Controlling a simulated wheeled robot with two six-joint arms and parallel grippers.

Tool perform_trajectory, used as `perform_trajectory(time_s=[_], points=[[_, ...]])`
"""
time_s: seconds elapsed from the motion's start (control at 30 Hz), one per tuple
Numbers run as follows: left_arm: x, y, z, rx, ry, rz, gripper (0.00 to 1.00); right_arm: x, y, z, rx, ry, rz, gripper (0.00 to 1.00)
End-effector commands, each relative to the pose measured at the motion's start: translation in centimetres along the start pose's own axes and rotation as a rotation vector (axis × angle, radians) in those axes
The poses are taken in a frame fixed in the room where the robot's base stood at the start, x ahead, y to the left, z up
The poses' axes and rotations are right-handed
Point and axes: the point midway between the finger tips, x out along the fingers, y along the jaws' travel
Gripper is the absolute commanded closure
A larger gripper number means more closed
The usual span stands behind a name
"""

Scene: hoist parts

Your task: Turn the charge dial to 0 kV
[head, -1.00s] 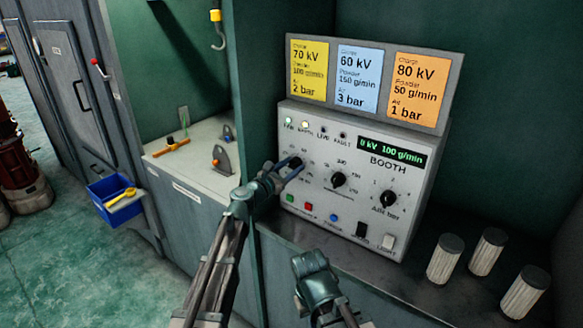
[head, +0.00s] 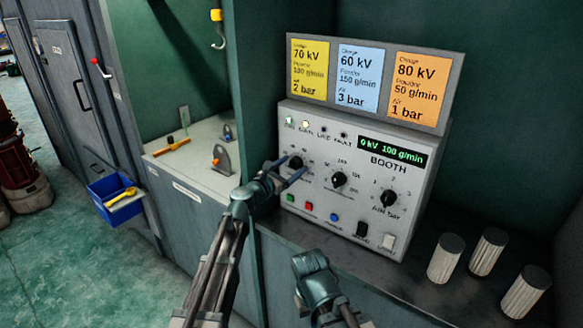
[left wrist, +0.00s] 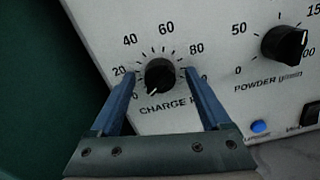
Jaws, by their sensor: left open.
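The charge dial (head: 296,162) is a round black knob at the left of the booth panel's dial row. In the left wrist view the charge dial (left wrist: 160,75) has its white pointer line aimed down and left, near the 0 mark. The green display (head: 391,151) reads 0 kV, 100 g/min. My left gripper (head: 285,172) is open in front of the dial. In the left wrist view its blue fingers (left wrist: 159,80) stand apart, one on each side of the knob, with gaps between. My right gripper's fingers do not show; only part of that arm does.
The booth control box (head: 345,215) also has a powder dial (head: 339,180), an air dial (head: 388,198) and several buttons. Coloured setting cards (head: 358,79) stand above it. Several ribbed cylinders (head: 487,252) are at right. A blue bin (head: 115,198) hangs at left.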

Motion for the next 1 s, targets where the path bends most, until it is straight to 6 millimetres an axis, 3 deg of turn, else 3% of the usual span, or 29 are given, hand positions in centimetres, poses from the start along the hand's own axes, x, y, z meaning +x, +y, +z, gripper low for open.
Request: perform_trajectory(time_s=[0.17, 0.6, 0.8, 1.0], points=[[-2.2, -0.1, 0.0, 0.0, 0.0, 0.003, 0.19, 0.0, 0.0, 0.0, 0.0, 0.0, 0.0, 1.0], [-11.3, -0.1, 0.0, 0.0, 0.001, 0.003, 0.19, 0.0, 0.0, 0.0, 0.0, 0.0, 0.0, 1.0], [-13.3, 0.0, 0.0, 0.0, 0.001, 0.001, 0.19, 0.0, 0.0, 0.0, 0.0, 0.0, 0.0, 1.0], [-13.8, 0.0, 0.0, 0.0, 0.0, 0.0, 0.19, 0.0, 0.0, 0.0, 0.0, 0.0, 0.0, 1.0]])
